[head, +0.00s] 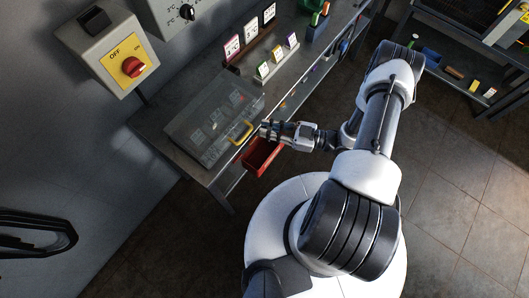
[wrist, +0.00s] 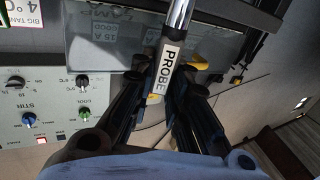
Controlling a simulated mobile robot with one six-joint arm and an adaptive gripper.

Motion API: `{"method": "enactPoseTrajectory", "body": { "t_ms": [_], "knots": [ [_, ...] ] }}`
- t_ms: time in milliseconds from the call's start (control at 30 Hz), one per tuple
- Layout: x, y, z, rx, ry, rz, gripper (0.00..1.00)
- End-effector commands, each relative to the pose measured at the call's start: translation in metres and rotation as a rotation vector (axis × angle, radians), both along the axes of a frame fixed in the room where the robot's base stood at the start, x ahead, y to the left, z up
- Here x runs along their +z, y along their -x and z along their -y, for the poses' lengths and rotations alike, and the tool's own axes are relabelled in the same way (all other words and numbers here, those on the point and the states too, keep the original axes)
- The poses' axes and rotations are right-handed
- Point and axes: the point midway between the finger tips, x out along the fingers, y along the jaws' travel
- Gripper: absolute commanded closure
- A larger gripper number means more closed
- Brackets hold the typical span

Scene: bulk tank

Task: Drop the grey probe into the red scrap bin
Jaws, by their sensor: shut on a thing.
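My gripper (head: 270,130) is shut on the grey probe (wrist: 179,18), a shiny metal rod with a white label reading PROBE, seen between the dark fingers in the wrist view. In the head view the probe cannot be made out clearly at the gripper. The red scrap bin (head: 262,158) is at the bench's front edge, just below the gripper in the picture. My gripper and wrist cover its upper part, and I cannot tell how high the gripper is above it.
A clear-lidded case (head: 205,135) with a yellow handle (head: 241,132) lies on the bench left of the gripper. Several label cards (head: 262,70) stand farther back. A grey box with a red OFF switch (head: 133,67) is on the wall. The tiled floor (head: 440,190) at right is clear.

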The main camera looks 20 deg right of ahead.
Motion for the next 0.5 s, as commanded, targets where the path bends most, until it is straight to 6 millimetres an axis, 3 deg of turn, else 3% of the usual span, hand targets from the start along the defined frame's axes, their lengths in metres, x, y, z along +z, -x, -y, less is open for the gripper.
{"method": "enactPoseTrajectory", "body": {
  "t_ms": [100, 367, 400, 500],
  "knots": [
    [-0.0111, -0.0003, 0.0001, 0.0, 0.0, 0.001, 1.0],
    [-0.0113, -0.0004, 0.0003, 0.0, 0.0, 0.001, 1.0],
    [-0.0112, -0.0004, 0.0003, 0.0, 0.0, 0.001, 0.84],
    [-0.0112, -0.0003, 0.0003, 0.0, 0.0, 0.001, 0.77]
  ]
}}
